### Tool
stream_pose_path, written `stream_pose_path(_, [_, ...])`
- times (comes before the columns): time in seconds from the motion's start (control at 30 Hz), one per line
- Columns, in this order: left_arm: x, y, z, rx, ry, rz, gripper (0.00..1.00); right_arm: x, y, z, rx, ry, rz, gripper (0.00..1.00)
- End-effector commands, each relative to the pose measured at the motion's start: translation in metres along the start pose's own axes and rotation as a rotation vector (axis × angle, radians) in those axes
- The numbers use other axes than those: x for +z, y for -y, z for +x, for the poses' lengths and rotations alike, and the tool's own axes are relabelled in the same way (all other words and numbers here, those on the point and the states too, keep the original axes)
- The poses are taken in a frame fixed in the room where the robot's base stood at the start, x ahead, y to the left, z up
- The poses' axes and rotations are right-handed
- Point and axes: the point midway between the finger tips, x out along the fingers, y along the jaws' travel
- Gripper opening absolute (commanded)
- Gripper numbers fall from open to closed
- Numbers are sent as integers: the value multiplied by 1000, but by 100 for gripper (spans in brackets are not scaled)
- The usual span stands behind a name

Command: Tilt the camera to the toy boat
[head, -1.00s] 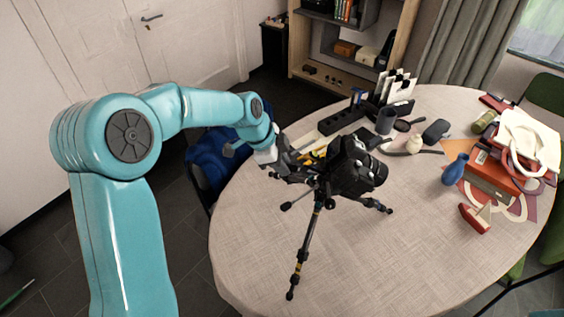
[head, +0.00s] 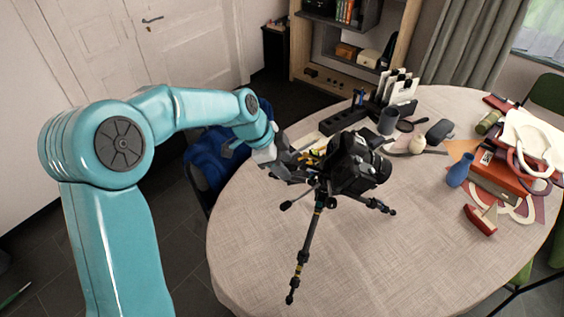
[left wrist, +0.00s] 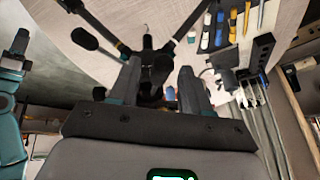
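The toy boat (head: 480,220), with a red hull and a pale sail, stands on the right part of the table. The black camera (head: 358,165) sits on a black tripod (head: 304,245) near the table's middle, its lens facing right. My left gripper (head: 303,163) is at the left side of the camera mount. In the left wrist view my left gripper's two fingers (left wrist: 159,80) stand apart on either side of the dark tripod head (left wrist: 152,62); I see no firm grip on it. A black handle knob (left wrist: 84,38) lies outside the fingers. My right gripper is not in view.
A blue vase (head: 459,170), red boxes (head: 497,176) and a white bag (head: 528,135) stand near the boat. A black organizer (head: 342,119) and a grey cup (head: 387,122) are behind the camera. The table's front (head: 390,265) is clear.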

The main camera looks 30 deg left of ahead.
Motion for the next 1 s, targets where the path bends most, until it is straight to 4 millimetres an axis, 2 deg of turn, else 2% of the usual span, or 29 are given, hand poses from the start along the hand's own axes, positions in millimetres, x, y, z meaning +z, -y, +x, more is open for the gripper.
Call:
stream_pose_path(0.2, [1,1,-3,-3,1,-1,48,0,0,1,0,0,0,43])
stream_pose_path(0.33, [1,2,-19,-7,0,-1,48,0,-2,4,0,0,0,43])
stream_pose_path(0.7, [0,1,-115,-7,1,0,48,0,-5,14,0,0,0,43])
stream_pose_path(0.83, [0,1,-141,-5,2,0,48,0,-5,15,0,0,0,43])
stream_pose_path(1.0, [-1,1,-159,-2,2,-1,48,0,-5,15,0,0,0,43])
